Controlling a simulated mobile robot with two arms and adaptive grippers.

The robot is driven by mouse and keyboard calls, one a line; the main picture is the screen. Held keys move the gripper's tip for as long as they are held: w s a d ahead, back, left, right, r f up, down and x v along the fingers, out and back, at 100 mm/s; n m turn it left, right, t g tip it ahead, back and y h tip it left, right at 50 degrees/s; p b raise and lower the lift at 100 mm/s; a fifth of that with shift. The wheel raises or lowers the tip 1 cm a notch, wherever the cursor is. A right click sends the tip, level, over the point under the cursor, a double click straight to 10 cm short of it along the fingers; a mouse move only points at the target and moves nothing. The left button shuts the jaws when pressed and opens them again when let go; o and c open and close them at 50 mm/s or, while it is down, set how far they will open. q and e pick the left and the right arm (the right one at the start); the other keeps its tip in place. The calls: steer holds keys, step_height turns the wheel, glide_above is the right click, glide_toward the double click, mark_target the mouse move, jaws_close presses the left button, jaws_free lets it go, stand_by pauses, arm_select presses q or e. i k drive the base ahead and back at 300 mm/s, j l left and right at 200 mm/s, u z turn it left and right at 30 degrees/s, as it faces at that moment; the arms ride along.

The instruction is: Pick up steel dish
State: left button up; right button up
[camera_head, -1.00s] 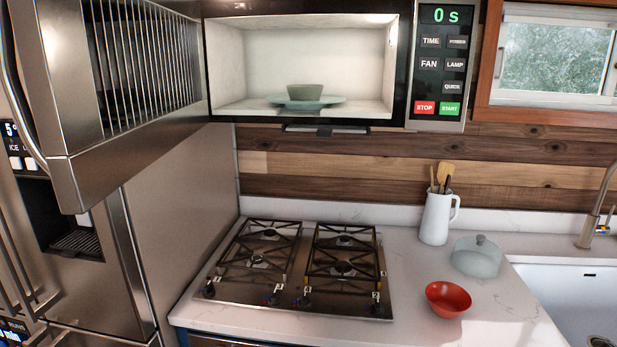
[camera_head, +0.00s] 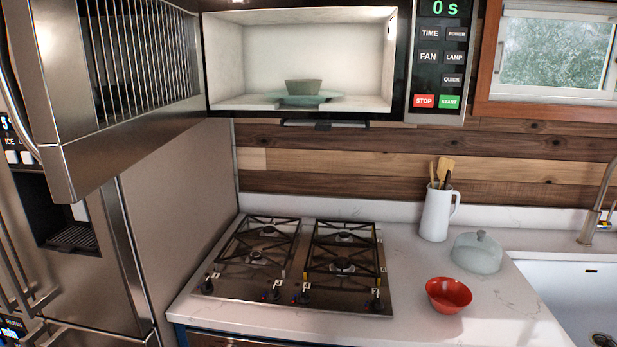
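No dish of plain steel look stands out in the head view. A small grey-green bowl (camera_head: 303,87) sits on a pale green round plate (camera_head: 290,99) inside the open microwave (camera_head: 230,60). A red bowl (camera_head: 449,294) stands on the counter right of the stove. A pale grey domed lidded dish (camera_head: 477,254) stands behind it, near the sink. Neither of my grippers shows in the head view.
The microwave door (camera_head: 130,80) hangs open at the left, in front of the fridge. A gas stove (camera_head: 300,262), a white utensil jug (camera_head: 437,212) and a sink (camera_head: 575,290) line the white counter (camera_head: 410,300). The counter's front right is clear.

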mark_target(294, 87)
steer(key=i+j+z, duration=0.15)
steer(key=j, duration=0.9)
steer(key=j+z, duration=0.1)
steer(key=j, duration=0.9)
steer(key=i+l, duration=0.1)
steer(key=l, duration=0.25)
steer(key=i+l, duration=0.15)
steer(key=l, duration=0.25)
steer(key=i+l, duration=0.1)
steer(key=l, duration=0.25)
steer(key=i+l, duration=0.15)
steer(key=l, duration=0.2)
steer(key=i+l+z, duration=0.1)
steer(key=l, duration=0.3)
steer(key=i+l, duration=0.15)
steer(key=l, duration=0.2)
steer(key=i+l, duration=0.15)
steer(key=l, duration=0.2)
steer(key=i+l, duration=0.1)
steer(key=l, duration=0.25)
